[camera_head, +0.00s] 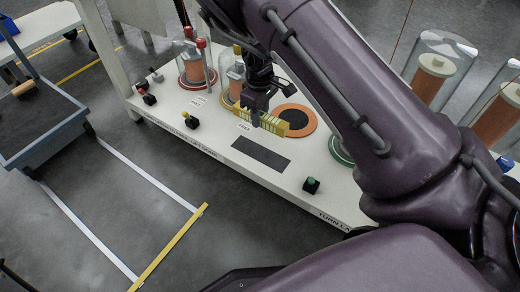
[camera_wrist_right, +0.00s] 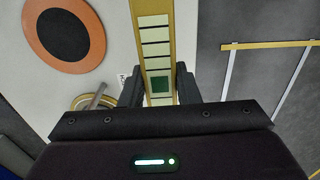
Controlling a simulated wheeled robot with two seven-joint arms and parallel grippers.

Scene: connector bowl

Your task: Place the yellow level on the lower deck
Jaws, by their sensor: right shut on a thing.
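My right gripper (camera_head: 262,104) is shut on the yellow level (camera_head: 272,124) and holds it over the white bench. The level is a yellow bar with a row of pale windows. In the right wrist view the level (camera_wrist_right: 156,40) runs up between my two fingers (camera_wrist_right: 158,88), and one window is dark green. I cannot tell from these views whether it touches the bench. A cart with a blue-grey frame (camera_head: 62,137) and a dark deck (camera_head: 35,120) stands at the left. A lower deck cannot be made out clearly. My left gripper is not in view.
The white bench (camera_head: 225,150) carries glass-covered orange cylinders (camera_head: 192,66), an orange ring with a dark centre (camera_head: 295,120), a dark rectangle (camera_head: 260,153) and small knobs. White and yellow floor lines (camera_head: 170,245) mark open floor between cart and bench.

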